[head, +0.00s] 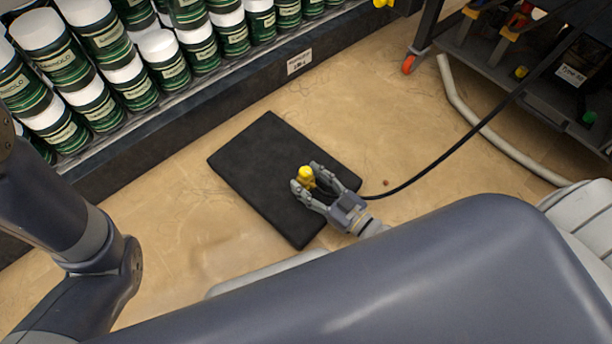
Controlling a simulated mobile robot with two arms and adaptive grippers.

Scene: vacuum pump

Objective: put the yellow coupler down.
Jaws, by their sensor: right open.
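The yellow coupler (306,175) is between the fingertips of my right gripper (308,178), over the right part of a black mat (252,150) on the floor. The right gripper is open around the coupler. I cannot tell whether the coupler rests on the mat or whether a finger touches it. A black hose (440,160) runs from beside the right gripper up to the upper right. The hose's joint with the coupler is hidden by the gripper. My left arm shows at the left edge, but its gripper is not in view.
A shelf of green and white cans (120,70) lines the upper left. A pale hose (490,130) lies on the floor. The left part of the mat is clear.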

